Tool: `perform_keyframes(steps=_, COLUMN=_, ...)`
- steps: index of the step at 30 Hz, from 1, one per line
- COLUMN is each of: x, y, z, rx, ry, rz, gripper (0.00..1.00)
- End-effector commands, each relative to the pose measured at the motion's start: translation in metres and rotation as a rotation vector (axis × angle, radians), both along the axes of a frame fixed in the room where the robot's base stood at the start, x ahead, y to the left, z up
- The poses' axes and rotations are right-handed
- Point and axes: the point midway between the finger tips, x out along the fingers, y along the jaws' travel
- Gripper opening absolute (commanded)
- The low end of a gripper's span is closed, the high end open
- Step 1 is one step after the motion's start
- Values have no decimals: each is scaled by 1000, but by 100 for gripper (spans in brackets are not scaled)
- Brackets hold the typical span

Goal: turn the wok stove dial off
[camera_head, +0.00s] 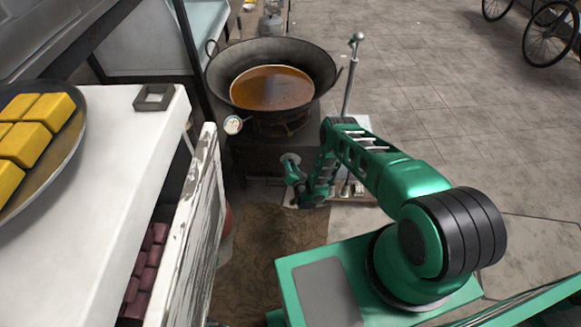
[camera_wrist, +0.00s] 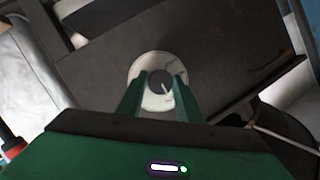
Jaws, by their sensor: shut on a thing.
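The stove dial (camera_wrist: 160,80) is a dark round knob with a light pointer mark on a pale round plate, in the middle of the wrist view. My gripper (camera_wrist: 158,92) has its two green fingers on either side of the knob and is shut on it. In the head view my gripper (camera_head: 293,172) is below the wok, at a pale disc that looks like the dial's plate; the knob itself is hidden there. The wok (camera_head: 325,62) is wide, dark and holds orange-brown liquid. It sits on a dark stove (camera_head: 250,160).
A white counter (camera_head: 125,190) with a plate of yellow blocks (camera_head: 30,125) stands at the left. A small round gauge (camera_head: 232,125) hangs by the wok's rim. A brown mat (camera_head: 265,250) lies below. Open paved floor (camera_head: 450,90) is at the right.

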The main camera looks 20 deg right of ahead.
Motion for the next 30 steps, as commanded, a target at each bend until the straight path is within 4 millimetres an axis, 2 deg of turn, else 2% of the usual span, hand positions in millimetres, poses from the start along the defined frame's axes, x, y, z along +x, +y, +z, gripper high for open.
perform_keyframes(steps=10, x=0, y=0, z=0, rx=3, ry=0, rz=-1, gripper=10)
perform_keyframes(steps=11, x=0, y=0, z=0, rx=3, ry=0, rz=-1, gripper=40)
perform_keyframes(steps=12, x=0, y=0, z=0, rx=3, ry=0, rz=-1, gripper=49)
perform_keyframes(steps=13, x=0, y=0, z=0, rx=3, ry=0, rz=-1, gripper=51)
perform_keyframes(steps=23, x=-3, y=0, z=0, rx=2, ry=0, rz=-1, gripper=51)
perform_keyframes(steps=26, x=-10, y=0, z=2, rx=1, ry=1, rz=0, gripper=51)
perform_keyframes(steps=30, x=-32, y=1, z=8, rx=0, ry=3, rz=1, gripper=51)
